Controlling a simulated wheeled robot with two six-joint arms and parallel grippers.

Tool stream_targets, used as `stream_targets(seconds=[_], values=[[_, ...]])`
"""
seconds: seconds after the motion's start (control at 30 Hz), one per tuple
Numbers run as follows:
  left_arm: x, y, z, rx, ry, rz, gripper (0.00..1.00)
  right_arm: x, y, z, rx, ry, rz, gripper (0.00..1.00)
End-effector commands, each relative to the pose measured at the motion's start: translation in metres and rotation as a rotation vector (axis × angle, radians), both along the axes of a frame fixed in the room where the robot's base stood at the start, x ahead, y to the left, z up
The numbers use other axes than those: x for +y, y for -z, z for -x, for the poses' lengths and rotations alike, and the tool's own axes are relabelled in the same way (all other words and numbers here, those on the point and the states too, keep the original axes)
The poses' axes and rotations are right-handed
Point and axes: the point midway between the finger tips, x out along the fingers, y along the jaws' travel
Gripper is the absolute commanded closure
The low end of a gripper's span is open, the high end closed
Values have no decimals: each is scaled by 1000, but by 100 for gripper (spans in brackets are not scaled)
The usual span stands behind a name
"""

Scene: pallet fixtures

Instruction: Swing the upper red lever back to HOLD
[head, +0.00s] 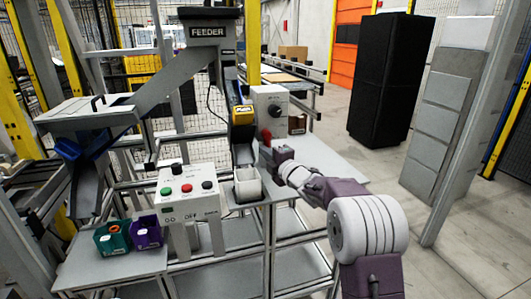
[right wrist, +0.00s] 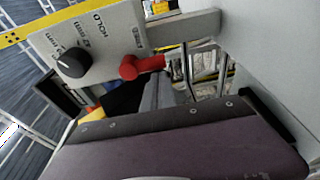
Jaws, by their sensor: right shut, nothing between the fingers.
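The red lever (head: 266,134) sits low on a grey control box (head: 270,100) under the feeder. In the right wrist view the red lever (right wrist: 142,66) sticks out from the box's edge, pointing right in the picture. The word HOLD is printed on the box face (right wrist: 105,45), turned on its side. My right gripper (head: 266,154) is shut and empty, just below the lever in the head view. In the right wrist view its body (right wrist: 180,140) fills the bottom. Whether it touches the lever I cannot tell. My left gripper is not in view.
A black knob (right wrist: 70,62) is on the same box. The yellow-fronted chute (head: 242,115) stands left of it, with a pale square cup (head: 247,186) below. A button box (head: 188,187), a teal bin (head: 112,237) and a purple bin (head: 146,231) are further left.

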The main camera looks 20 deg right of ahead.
Motion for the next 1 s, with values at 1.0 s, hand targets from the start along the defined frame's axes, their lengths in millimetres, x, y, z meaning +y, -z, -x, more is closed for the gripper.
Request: stream_targets(seconds=[1.0], values=[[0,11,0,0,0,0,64,-11,4,0,-11,0,285,100]])
